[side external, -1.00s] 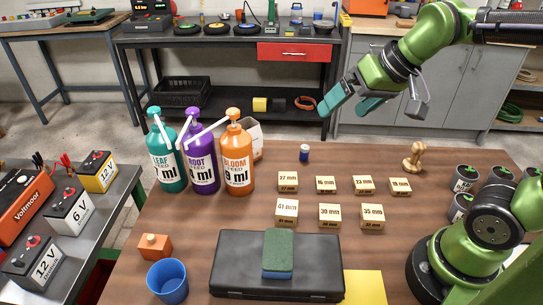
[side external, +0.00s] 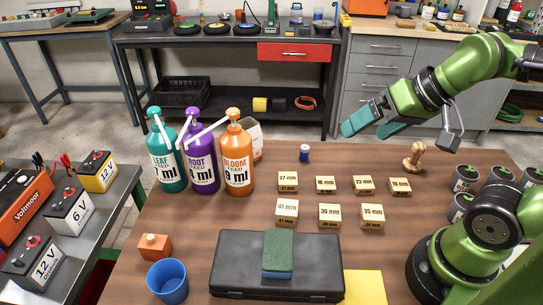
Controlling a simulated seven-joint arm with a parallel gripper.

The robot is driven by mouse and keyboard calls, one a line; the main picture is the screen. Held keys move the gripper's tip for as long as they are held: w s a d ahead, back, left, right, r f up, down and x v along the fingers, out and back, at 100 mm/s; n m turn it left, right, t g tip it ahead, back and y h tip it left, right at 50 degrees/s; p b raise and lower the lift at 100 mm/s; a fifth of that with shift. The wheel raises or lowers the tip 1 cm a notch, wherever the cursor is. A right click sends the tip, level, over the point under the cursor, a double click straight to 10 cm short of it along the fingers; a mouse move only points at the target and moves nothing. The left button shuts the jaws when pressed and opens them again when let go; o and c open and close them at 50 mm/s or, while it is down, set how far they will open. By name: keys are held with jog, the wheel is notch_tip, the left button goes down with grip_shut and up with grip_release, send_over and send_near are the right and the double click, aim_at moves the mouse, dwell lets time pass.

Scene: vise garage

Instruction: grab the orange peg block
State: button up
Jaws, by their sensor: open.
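The orange peg block (side external: 154,248) sits on the brown table at the front left, with a small light peg on its top. It stands just behind the blue cup (side external: 168,281) and left of the black case. My gripper (side external: 362,132) is open and empty, with teal fingers. It is in the air above the back right part of the table, far from the orange block and pointing to the left.
Three pump bottles, including the orange one (side external: 238,158), stand at the back left. Several wooden number blocks (side external: 330,216) fill the middle. A black case (side external: 230,265) bears a green sponge (side external: 278,250). A wooden stamp (side external: 414,156) and grey cups are at right.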

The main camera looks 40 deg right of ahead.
jog(key=c, duration=0.5)
jog(key=shift+o, duration=0.2)
jog(key=n+g+y, duration=0.1)
jog(key=n+g, duration=0.3)
jog(key=n, duration=0.9)
send_near(156, 240)
jog(key=x, duration=0.6)
jog(key=shift+s+d+f, duration=0.1)
jog(key=shift+s+d, duration=0.05)
jog(key=shift+a+x, duration=0.15)
jog(key=shift+x, duration=1.35)
jog(key=shift+a+x, duration=0.1)
jog(key=shift+x, duration=1.35)
